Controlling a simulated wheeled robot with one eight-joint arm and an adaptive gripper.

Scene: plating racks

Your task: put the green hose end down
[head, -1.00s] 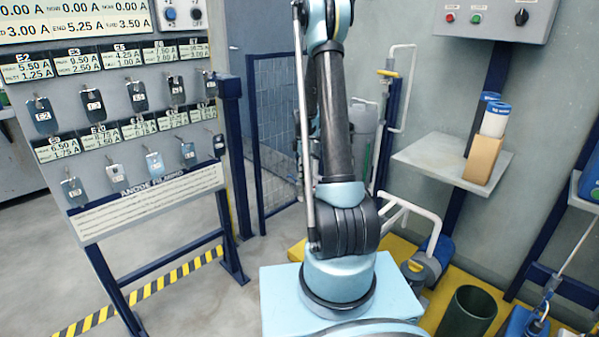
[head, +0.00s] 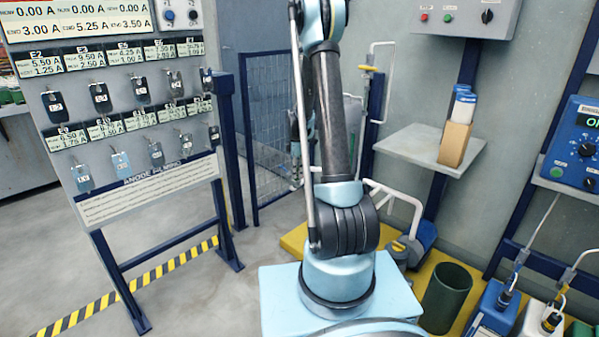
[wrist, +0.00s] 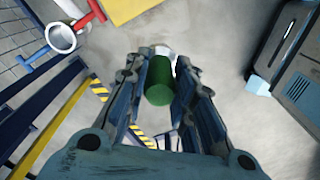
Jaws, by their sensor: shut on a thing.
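The green hose end (wrist: 159,90) shows in the wrist view as a dark green, rounded cylinder between the fingers. My gripper (wrist: 162,68) is shut on it, one ribbed blue-grey finger on each side. It is held in the air, with grey floor seen beyond it. A pale piece shows just past its far end; I cannot tell what it is. In the head view my arm rises out of the top of the picture, and I cannot make out the hose end there.
A tag board (head: 140,185) stands at left, with a wire fence panel (head: 270,125) behind it. A shelf (head: 410,146) holds canisters and a box. A dark green open bin (head: 446,298) and jugs (head: 495,308) stand at lower right. Grey floor is clear between board and fence.

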